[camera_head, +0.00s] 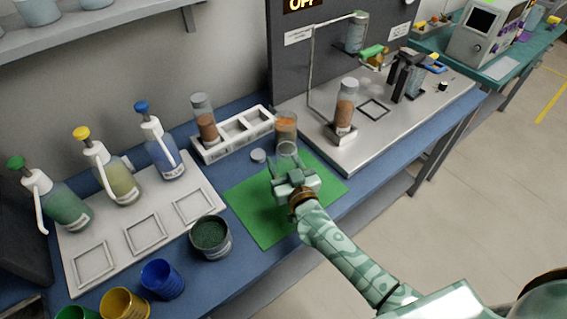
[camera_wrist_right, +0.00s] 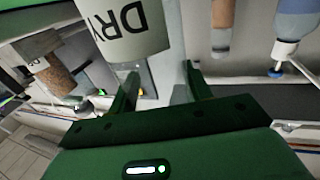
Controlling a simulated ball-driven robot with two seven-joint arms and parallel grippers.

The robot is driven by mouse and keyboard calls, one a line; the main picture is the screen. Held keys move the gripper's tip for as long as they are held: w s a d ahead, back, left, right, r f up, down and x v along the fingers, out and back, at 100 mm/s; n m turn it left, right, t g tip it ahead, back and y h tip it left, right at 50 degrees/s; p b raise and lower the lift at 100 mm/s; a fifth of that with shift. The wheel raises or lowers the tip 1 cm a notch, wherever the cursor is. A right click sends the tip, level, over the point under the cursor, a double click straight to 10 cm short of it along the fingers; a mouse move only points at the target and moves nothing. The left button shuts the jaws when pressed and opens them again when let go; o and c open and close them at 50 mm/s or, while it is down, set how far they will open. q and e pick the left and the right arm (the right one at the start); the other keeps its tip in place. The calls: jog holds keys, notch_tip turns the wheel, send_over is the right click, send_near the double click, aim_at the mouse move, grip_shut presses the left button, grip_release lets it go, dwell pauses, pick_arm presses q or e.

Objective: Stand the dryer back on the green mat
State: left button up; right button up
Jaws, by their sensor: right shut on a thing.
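The dryer (camera_wrist_right: 128,28) is a pale cylinder with large "DRY" lettering, upside down in the right wrist view. My right gripper (camera_wrist_right: 160,85) is shut on it; the exact finger contact is partly hidden. In the head view, the right gripper (camera_head: 291,176) is over the green mat (camera_head: 265,222), near its far edge. A clear rounded part (camera_head: 287,149) shows just beyond the fingers, with brown-orange contents behind it. Whether the dryer's base touches anything is hidden. My left gripper is not in view.
A white rack (camera_head: 235,138) with a brown-filled vial stands beyond the mat. A dark green-filled cup (camera_head: 211,238) stands left of the mat. A grey instrument platform (camera_head: 395,125) is to the right. The mat's front is clear.

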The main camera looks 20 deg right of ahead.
jog(key=o, duration=1.2)
jog(key=shift+f, duration=0.15)
jog(key=s, duration=0.4)
jog(key=s+p, duration=0.1)
jog(key=s, duration=0.3)
jog(key=s+p, duration=0.1)
jog(key=s, duration=0.3)
jog(key=shift+d, duration=0.4)
